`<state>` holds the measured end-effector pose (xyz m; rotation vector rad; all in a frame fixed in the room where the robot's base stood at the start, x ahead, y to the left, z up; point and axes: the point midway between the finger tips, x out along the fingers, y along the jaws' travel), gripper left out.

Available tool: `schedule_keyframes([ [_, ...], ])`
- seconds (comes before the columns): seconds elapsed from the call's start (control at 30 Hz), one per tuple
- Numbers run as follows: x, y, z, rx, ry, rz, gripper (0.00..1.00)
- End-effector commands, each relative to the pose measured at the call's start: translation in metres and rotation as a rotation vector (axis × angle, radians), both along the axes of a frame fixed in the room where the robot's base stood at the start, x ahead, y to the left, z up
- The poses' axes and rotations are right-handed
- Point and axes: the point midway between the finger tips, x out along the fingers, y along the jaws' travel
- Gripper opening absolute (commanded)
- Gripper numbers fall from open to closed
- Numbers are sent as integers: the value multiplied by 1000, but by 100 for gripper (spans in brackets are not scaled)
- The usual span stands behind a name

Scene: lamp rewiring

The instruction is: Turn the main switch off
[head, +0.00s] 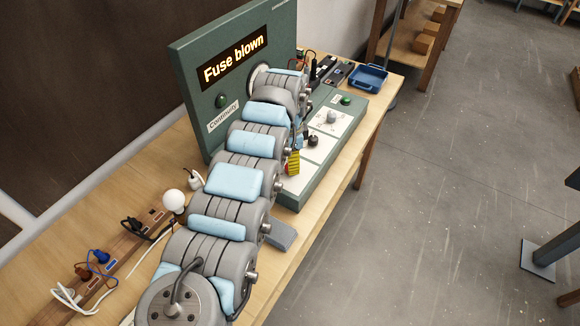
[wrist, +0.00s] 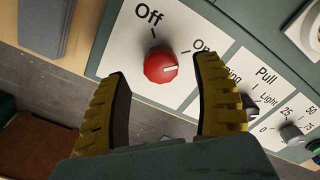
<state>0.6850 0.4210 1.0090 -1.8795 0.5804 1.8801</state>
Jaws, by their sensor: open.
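The main switch is a red round knob (wrist: 160,66) on a white plate marked Off and On in the wrist view. A gap shows between the knob and each finger; I cannot tell how far above the plate the fingertips are. In the head view my gripper (head: 292,163) is mostly behind my arm, and the red knob is hidden.
The green console (head: 294,200) holds a grey knob (head: 331,117), a black knob (head: 313,140) and a green button (head: 346,100). Its upright panel reads "Fuse blown" (head: 233,58). A blue tray (head: 368,77) stands behind; a bulb (head: 173,203) and cables stand left of my arm.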

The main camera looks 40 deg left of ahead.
Motion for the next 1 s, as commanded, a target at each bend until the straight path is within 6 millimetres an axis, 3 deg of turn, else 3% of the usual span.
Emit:
schedule_keyframes([
  [0.23, 0, 0, -27, -2, 1, 1, 66],
  [0.63, 0, 0, -31, -1, 1, 1, 66],
  [0.8, 0, 0, -31, 0, 0, 1, 17],
  [0.87, 0, 0, -31, 0, 0, 1, 2],
  [1.0, 0, 0, -32, 0, 0, 1, 1],
])
